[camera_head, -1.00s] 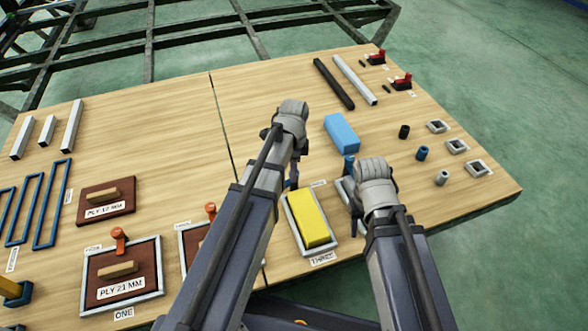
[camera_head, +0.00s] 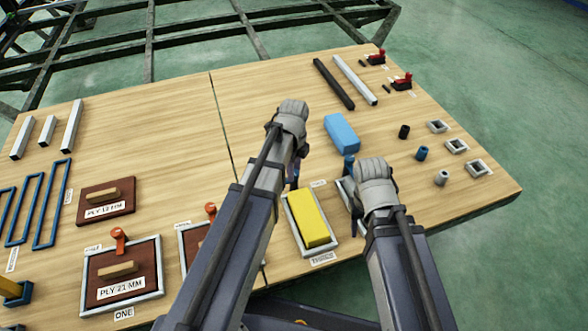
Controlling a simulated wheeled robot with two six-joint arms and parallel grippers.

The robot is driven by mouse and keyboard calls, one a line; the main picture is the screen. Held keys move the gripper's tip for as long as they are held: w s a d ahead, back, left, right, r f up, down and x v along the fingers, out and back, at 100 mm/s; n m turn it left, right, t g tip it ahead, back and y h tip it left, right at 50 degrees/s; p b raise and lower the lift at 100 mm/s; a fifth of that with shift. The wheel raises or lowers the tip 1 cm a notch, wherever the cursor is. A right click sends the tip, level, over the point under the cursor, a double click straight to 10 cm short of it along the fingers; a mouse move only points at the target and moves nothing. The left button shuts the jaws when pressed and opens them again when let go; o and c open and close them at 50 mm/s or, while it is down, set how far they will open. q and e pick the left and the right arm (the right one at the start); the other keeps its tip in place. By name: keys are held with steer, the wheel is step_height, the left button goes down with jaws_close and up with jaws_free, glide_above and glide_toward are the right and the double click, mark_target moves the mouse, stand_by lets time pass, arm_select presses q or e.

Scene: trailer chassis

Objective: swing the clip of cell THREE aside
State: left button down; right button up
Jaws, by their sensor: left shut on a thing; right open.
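Cell THREE (camera_head: 335,240) is a grey frame with a yellow block (camera_head: 309,218) lying in it and a THREE label at its front edge. My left gripper (camera_head: 294,180) is at the back edge of this frame, pointing down. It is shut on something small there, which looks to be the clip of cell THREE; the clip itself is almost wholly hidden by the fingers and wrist. My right gripper (camera_head: 352,208) is open, just right of the frame. A grey plate-like part shows beside it, and I cannot tell whether they touch.
Cell ONE (camera_head: 84,290), with an orange clip (camera_head: 120,239), lies at front left; another orange clip (camera_head: 211,210) is partly behind my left arm. A blue block (camera_head: 341,133) lies behind the grippers. Several small bushes and square rings lie right.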

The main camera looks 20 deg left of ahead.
arm_select(q)
steer(key=shift+c, duration=2.2)
jaws_free()
steer(key=shift+r, duration=0.1)
step_height(320, 180, up, 8)
steer(key=p, duration=0.8)
steer(key=shift+f, duration=0.2)
